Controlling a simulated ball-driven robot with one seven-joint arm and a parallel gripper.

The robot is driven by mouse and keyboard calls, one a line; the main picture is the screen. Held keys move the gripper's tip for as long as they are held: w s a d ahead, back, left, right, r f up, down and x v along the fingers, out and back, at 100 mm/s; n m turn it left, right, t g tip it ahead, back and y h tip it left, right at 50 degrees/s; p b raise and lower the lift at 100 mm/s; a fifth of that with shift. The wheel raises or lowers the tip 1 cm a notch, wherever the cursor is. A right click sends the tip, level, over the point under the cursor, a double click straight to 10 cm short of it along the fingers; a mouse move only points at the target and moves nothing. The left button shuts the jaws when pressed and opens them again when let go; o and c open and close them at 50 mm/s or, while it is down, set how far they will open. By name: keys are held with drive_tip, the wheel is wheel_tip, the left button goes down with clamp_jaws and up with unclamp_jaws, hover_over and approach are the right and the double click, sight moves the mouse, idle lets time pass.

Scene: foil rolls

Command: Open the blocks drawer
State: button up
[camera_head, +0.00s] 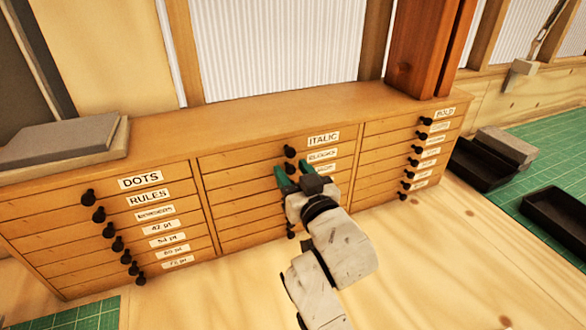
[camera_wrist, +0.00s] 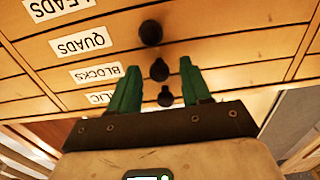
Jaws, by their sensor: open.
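The blocks drawer (camera_head: 322,155) is the second one down in the middle column of a wooden cabinet, under the ITALIC drawer (camera_head: 323,139). Its front looks flush with the others. Its dark round knob (camera_wrist: 160,70) shows in the wrist view, level with the BLOCKS label (camera_wrist: 95,73). My gripper (camera_head: 292,168) is open at the cabinet front, with green fingers. In the wrist view its fingertips (camera_wrist: 160,71) lie left and right of the blocks knob. I cannot tell whether either finger touches it. My gripper hides part of the drawers below.
The ITALIC knob (camera_wrist: 165,96) and QUADS knob (camera_wrist: 151,32) are close to the blocks knob. Side columns have more knobbed drawers. A wooden post (camera_head: 425,50) stands on the cabinet top. Black trays (camera_head: 557,218) lie at right. The wooden tabletop (camera_head: 450,260) in front is clear.

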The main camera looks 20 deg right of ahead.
drive_tip(key=shift+w, duration=0.2)
clamp_jaws()
idle(0.4)
